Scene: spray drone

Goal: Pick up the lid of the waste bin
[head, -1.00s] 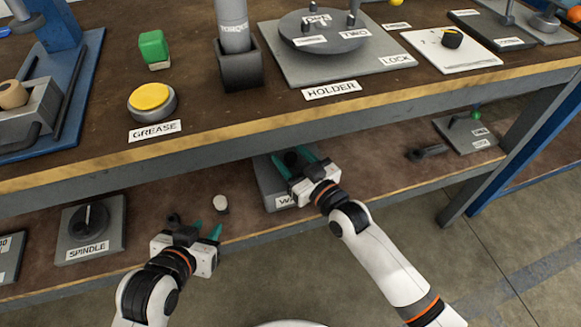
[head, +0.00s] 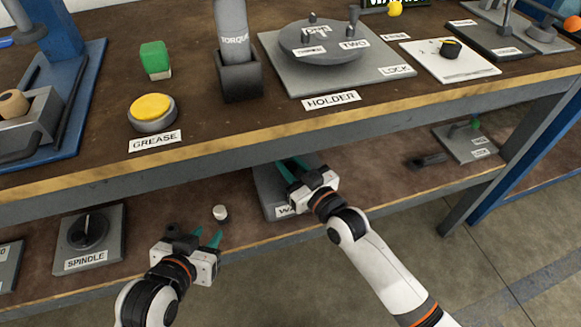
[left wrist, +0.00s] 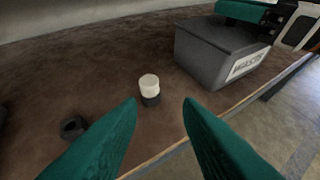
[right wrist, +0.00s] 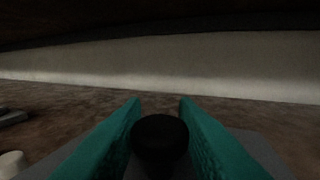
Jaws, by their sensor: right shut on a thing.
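The grey waste bin (head: 266,190) stands on the lower shelf, partly hidden by my right gripper. It also shows in the left wrist view (left wrist: 212,62) with its label. Its flat grey lid (right wrist: 240,146) seems to rest on top. My right gripper (head: 291,170) is over the bin, shut on the lid's black knob (right wrist: 160,138), which sits between the teal fingers. The head view hides the knob. My left gripper (head: 208,238) is open and empty at the shelf's front edge, left of the bin.
A small white-topped dark cylinder (left wrist: 149,88) stands on the lower shelf between the left gripper and the bin. A black ring-like piece (left wrist: 73,126) lies left of it. The spindle plate (head: 92,240) is farther left. The upper shelf edge (head: 235,150) overhangs the bin.

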